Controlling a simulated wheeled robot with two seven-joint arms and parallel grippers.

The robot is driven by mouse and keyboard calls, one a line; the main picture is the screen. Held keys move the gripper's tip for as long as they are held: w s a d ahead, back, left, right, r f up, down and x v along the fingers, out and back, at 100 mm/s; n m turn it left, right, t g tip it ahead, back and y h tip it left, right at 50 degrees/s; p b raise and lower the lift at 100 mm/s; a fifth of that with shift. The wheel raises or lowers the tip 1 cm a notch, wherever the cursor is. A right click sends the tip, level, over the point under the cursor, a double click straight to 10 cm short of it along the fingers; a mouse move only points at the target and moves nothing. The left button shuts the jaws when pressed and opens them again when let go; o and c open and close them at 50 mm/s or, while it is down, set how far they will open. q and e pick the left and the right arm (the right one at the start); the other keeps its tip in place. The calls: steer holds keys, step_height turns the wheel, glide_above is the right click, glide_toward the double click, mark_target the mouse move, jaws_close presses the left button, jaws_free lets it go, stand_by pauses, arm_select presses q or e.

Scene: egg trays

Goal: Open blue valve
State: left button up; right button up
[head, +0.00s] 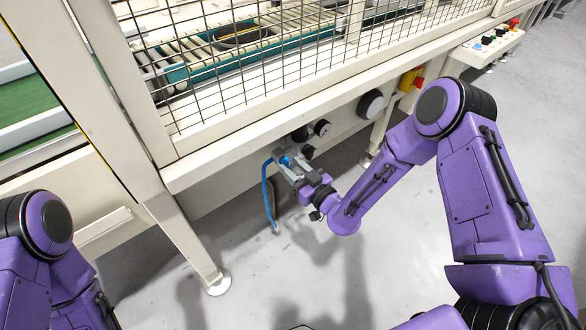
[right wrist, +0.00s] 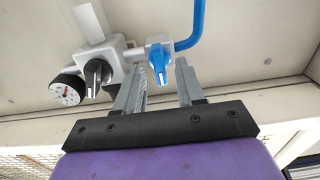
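The blue valve (right wrist: 158,54) is a small handle with a white stripe on a white fitting, joined to a blue hose (right wrist: 190,32). In the head view the valve (head: 285,161) shows as a small blue patch under the machine's frame, partly hidden by my right gripper (head: 295,172). In the right wrist view the two fingers of my right gripper (right wrist: 161,70) are apart, one on each side of the valve handle, with a gap visible. I cannot tell how deep the handle sits between them. My left gripper is out of view; only part of the left arm shows.
A black valve (right wrist: 97,76) and a pressure gauge (right wrist: 68,88) sit left of the blue valve. Round gauges (head: 370,104) and a red-yellow switch (head: 412,80) are on the machine panel. A wire mesh guard (head: 240,60) stands above. The floor (head: 330,270) in front is clear.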

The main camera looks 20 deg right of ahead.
steer(key=shift+w+a, duration=0.1)
steer(key=shift+w, duration=0.05)
jaws_close()
